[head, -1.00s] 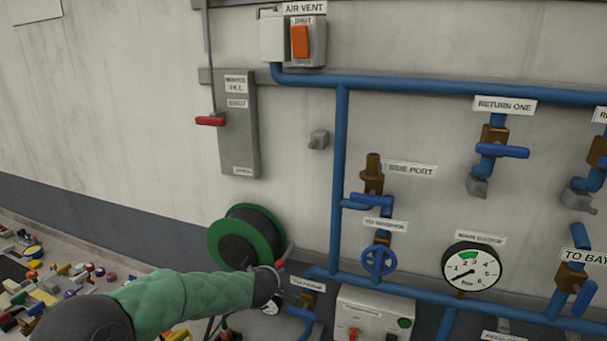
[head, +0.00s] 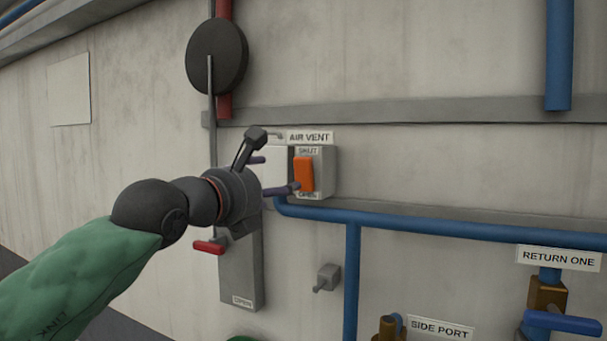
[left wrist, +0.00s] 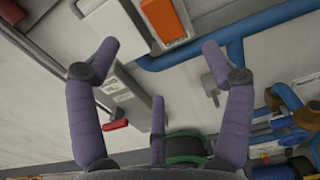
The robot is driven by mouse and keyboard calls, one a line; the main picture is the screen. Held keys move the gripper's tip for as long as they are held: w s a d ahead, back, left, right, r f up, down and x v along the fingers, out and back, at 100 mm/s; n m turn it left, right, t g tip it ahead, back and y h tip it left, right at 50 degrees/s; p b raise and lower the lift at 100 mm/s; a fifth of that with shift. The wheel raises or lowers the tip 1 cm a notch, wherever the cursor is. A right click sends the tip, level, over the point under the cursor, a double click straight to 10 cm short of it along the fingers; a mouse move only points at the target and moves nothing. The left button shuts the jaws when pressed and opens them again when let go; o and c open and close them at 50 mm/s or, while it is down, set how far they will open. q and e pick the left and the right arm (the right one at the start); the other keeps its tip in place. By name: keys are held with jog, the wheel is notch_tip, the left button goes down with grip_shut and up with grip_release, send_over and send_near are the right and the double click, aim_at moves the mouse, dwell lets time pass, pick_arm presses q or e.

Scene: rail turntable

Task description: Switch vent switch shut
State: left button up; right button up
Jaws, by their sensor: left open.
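The vent switch is an orange rocker (head: 304,173) on a grey box (head: 326,172) under the AIR VENT label (head: 309,137). SHUT is marked above the rocker and another marking, partly covered, is below it. Which way the rocker is tipped I cannot tell. It also shows at the top of the left wrist view (left wrist: 166,18). My left gripper (head: 275,175) is open and empty, just left of the rocker. One finger reaches close to the rocker's lower left edge; whether it touches is unclear. All its fingers are spread in the left wrist view (left wrist: 159,72). My right gripper is out of view.
A grey lever box (head: 241,275) with a red handle (head: 208,247) is below my left gripper. A blue pipe (head: 420,224) runs right from under the switch box. A dark round disc (head: 216,56) is above. The wall right of the switch is mostly clear.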

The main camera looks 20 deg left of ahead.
aim_at(299, 176)
pick_arm(q)
jog(key=w+p, duration=0.1)
jog(key=w, duration=0.1)
jog(key=w+d+p, duration=0.1)
jog(key=w, duration=0.5)
jog(key=shift+w+d+r+p, duration=0.1)
jog(key=shift+w+d+p, duration=0.05)
jog(key=shift+d+p, duration=0.25)
jog(key=shift+w+d, duration=0.1)
jog(key=shift+w, duration=0.5)
jog(key=shift+w+p, duration=0.3)
jog(key=shift+w, duration=0.05)
jog(key=shift+s, duration=0.1)
jog(key=c, duration=1.2)
